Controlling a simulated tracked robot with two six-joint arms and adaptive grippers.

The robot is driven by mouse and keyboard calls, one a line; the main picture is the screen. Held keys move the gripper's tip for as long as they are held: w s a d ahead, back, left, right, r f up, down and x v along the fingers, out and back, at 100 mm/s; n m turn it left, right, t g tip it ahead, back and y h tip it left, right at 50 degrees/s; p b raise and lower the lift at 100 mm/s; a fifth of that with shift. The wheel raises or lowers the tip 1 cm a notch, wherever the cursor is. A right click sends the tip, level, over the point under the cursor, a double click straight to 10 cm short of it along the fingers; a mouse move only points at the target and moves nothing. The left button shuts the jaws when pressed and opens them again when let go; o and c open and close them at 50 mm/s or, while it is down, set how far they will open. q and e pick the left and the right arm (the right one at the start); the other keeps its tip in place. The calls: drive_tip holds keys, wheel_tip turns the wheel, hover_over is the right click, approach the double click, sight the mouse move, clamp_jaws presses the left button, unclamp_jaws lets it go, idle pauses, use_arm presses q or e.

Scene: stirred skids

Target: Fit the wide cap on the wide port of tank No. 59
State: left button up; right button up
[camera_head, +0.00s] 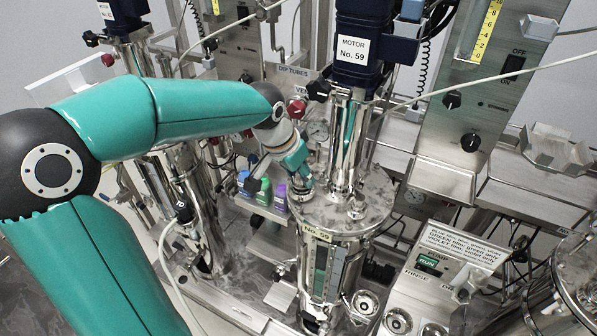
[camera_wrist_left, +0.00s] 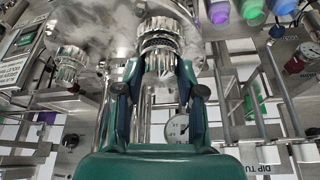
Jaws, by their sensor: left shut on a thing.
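Tank No. 59 (camera_head: 335,225) stands upright at the centre of the head view, with its label (camera_head: 317,233) below the lid. My left gripper (camera_head: 303,172) reaches over the left edge of the lid. In the left wrist view my left gripper (camera_wrist_left: 160,72) is shut on a knurled steel piece (camera_wrist_left: 160,40), which looks like the wide cap. It is close to the lid, and I cannot tell whether it touches the wide port, which is hidden or merges with it. A smaller knurled fitting (camera_wrist_left: 69,64) stands on the lid; the head view shows it too (camera_head: 356,206). My right gripper is not in view.
The motor column (camera_head: 347,140) rises from the lid beside my left gripper. Green (camera_head: 262,191), violet (camera_head: 280,197) and blue bottles stand left of the tank. A control box (camera_head: 430,265) is at the front right. A hose and cables run nearby.

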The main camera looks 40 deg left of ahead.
use_arm(q)
drive_tip(key=shift+f+b, duration=0.5)
drive_tip(key=shift+f, duration=0.1)
idle(0.3)
idle(0.4)
drive_tip(key=o, duration=1.6)
drive_tip(key=shift+c, duration=0.2)
drive_tip(key=shift+r, duration=0.1)
drive_tip(key=shift+r+p, duration=3.05)
drive_tip(key=shift+r, duration=0.95)
drive_tip(key=shift+f, duration=0.1)
